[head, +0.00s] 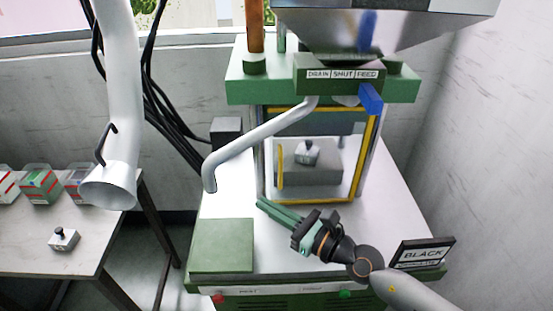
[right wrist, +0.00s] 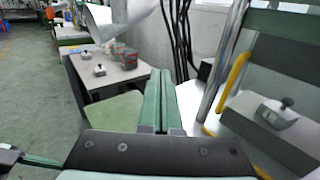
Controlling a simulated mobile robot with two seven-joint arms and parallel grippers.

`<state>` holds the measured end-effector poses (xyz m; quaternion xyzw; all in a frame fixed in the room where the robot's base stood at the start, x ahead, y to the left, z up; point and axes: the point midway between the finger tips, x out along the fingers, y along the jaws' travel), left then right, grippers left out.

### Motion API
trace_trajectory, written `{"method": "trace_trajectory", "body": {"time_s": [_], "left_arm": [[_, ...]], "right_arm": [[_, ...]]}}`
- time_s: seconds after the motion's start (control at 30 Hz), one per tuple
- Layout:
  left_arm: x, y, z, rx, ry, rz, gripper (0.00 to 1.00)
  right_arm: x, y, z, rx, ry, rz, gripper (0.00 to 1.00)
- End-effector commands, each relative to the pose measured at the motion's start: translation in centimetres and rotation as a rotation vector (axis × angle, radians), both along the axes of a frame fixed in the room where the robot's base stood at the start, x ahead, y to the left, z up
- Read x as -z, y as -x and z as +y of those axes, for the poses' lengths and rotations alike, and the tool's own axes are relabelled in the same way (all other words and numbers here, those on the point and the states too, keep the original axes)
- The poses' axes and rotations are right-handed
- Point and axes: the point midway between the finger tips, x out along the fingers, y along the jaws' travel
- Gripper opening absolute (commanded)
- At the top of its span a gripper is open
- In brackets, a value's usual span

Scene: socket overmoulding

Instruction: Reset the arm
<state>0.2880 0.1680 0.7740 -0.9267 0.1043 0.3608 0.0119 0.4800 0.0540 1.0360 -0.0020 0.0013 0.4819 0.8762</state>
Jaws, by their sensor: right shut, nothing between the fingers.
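My right gripper (head: 262,204) is shut and empty. Its arm comes in from the lower right in the head view, and the green fingers point up and left over the white machine top, in front of the yellow-framed window. The closed fingers (right wrist: 158,100) also show in the middle of the right wrist view. My left gripper is in neither view.
The machine has a hopper (head: 390,25), a blue lever (head: 371,98) and a grey pipe (head: 262,137). A part (head: 307,153) sits on a block behind the window. A green pad (head: 222,246) and a BLACK sign (head: 424,253) flank the gripper. A side table holds bins (head: 40,186) and another part (head: 64,239).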

Motion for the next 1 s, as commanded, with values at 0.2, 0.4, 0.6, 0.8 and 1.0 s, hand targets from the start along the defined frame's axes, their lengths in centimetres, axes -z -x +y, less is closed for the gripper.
{"method": "trace_trajectory", "body": {"time_s": [0.2,0.4,0.6,0.8,1.0], "left_arm": [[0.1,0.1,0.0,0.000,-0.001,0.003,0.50],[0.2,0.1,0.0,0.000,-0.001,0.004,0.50],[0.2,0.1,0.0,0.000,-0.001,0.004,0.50],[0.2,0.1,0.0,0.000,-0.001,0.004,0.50],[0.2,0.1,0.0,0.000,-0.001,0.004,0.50]], "right_arm": [[0.4,0.5,-0.5,0.043,-0.162,0.173,0.00],[3.2,1.0,-4.5,0.231,-0.721,0.749,0.00],[10.7,3.2,-11.5,0.516,-1.374,1.330,0.00],[20.0,10.2,-18.1,0.851,-2.051,1.739,0.00],[25.2,17.2,-21.6,-0.958,2.241,-1.655,0.00]]}}
